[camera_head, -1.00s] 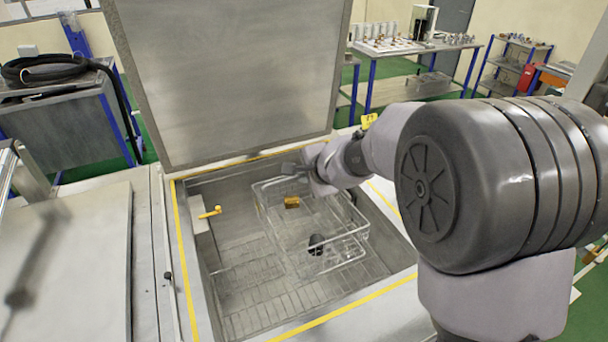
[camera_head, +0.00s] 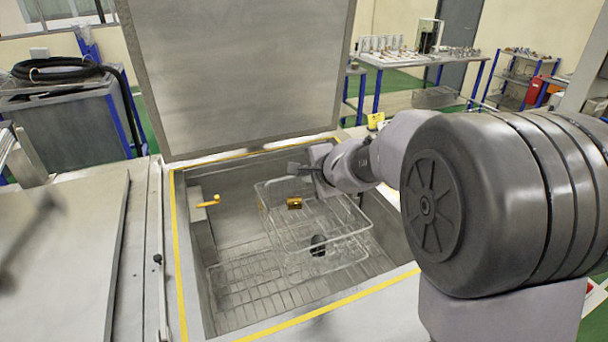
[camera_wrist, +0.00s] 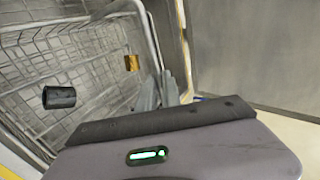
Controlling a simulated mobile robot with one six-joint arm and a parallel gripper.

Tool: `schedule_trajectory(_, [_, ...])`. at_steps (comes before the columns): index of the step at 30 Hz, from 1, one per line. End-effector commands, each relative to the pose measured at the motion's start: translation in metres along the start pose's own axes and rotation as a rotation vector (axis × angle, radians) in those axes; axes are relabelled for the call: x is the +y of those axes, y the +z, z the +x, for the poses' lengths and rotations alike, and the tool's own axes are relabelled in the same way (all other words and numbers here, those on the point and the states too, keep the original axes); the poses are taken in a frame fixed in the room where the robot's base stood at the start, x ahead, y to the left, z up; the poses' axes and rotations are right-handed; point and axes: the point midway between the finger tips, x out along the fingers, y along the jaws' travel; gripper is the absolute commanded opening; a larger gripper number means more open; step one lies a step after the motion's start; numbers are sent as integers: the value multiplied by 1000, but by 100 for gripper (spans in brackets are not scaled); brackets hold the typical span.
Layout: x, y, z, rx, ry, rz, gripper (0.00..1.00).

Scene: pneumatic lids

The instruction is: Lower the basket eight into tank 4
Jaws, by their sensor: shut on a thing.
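A clear-looking wire basket (camera_head: 288,254) hangs inside the open tank (camera_head: 205,318), above the tank's wire floor. It carries a brass-coloured block (camera_head: 294,203) and a dark cylinder (camera_head: 318,245). My gripper (camera_head: 304,169) is at the basket's back rim and is shut on it. In the wrist view the basket (camera_wrist: 60,45) fills the left side, with the dark cylinder (camera_wrist: 59,97) and the brass block (camera_wrist: 132,63) in it; my gripper's fingers (camera_wrist: 158,92) are at its rim. No label naming the basket or tank is readable.
The tank's lid (camera_head: 240,75) stands raised behind the opening. A yellow-handled fitting (camera_head: 209,201) sits on the tank's left inner wall. A closed flat cover (camera_head: 75,250) lies to the left. A bench with parts (camera_head: 410,58) stands far back right.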

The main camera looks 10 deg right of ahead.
Motion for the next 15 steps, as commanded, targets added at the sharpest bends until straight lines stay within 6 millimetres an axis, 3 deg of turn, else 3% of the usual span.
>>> schedule_trajectory(15, [40, 0, 30, -1, -3, 0, 0])
